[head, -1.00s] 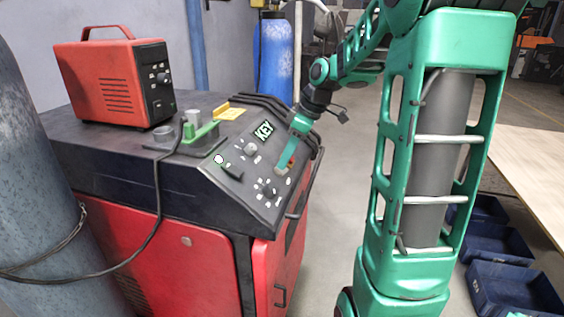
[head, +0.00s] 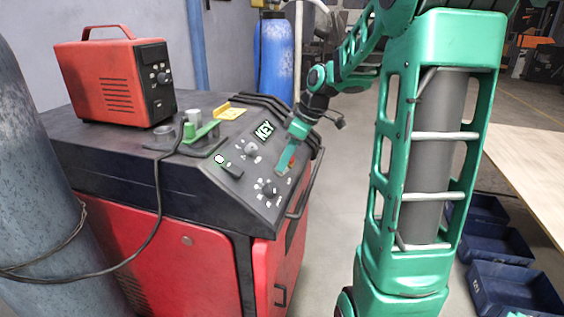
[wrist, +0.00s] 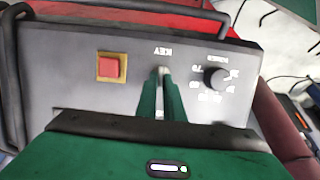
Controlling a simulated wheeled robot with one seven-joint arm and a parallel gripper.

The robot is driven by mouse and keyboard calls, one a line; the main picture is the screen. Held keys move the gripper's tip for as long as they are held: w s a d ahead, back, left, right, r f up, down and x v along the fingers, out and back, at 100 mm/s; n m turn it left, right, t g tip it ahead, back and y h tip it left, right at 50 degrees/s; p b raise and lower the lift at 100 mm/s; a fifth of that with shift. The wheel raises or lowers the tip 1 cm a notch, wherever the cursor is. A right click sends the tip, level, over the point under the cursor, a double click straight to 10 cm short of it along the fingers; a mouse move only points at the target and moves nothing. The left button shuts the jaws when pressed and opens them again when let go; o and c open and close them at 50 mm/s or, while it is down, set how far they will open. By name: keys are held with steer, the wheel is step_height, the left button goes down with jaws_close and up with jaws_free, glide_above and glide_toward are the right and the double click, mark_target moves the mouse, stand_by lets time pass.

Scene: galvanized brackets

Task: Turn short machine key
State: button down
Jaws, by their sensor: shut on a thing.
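The red machine (head: 190,240) has a dark sloped control panel. My gripper (head: 285,163) reaches down to this panel from the upper right, with its green fingers at the panel face. In the wrist view my gripper (wrist: 161,82) is shut on the short key (wrist: 162,71), just below an upside-down KEY label on the panel. Only a thin pale sliver of the key shows between the fingertips; the rest is hidden. I cannot tell the key's angle exactly.
In the wrist view a red square button (wrist: 109,66) is left of the fingers and a black knob (wrist: 215,78) right. A red box (head: 115,82) and green-handled fitting (head: 200,131) sit on the machine top. A gas cylinder (head: 35,200) stands left; blue bins (head: 510,290) lie right.

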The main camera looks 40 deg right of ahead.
steer(key=shift+d, duration=0.1)
steer(key=m, duration=0.2)
steer(key=m+y, duration=0.1)
steer(key=m, duration=0.1)
steer(key=shift+w+d+m, duration=0.15)
steer(key=shift+d+m, duration=0.05)
steer(key=shift+m, duration=0.1)
steer(key=m, duration=0.1)
steer(key=m+y, duration=0.1)
steer(key=m, duration=0.3)
steer(key=shift+d+f+g+y, duration=0.15)
steer(key=shift+d+g+y, duration=0.15)
steer(key=shift+y, duration=0.1)
steer(key=m, duration=0.3)
steer(key=shift+d+y, duration=0.15)
steer(key=shift+y, duration=0.25)
steer(key=shift+d+f+m+t+y, duration=0.1)
steer(key=shift+m+t+y, duration=0.15)
steer(key=shift+m, duration=0.75)
steer(key=shift+f+m+t+y, duration=0.15)
steer(key=shift+m+t, duration=0.1)
steer(key=shift+m, duration=0.75)
steer(key=shift+r, duration=0.1)
steer(key=c, duration=1.9)
jaws_free()
steer(key=shift+o, duration=0.2)
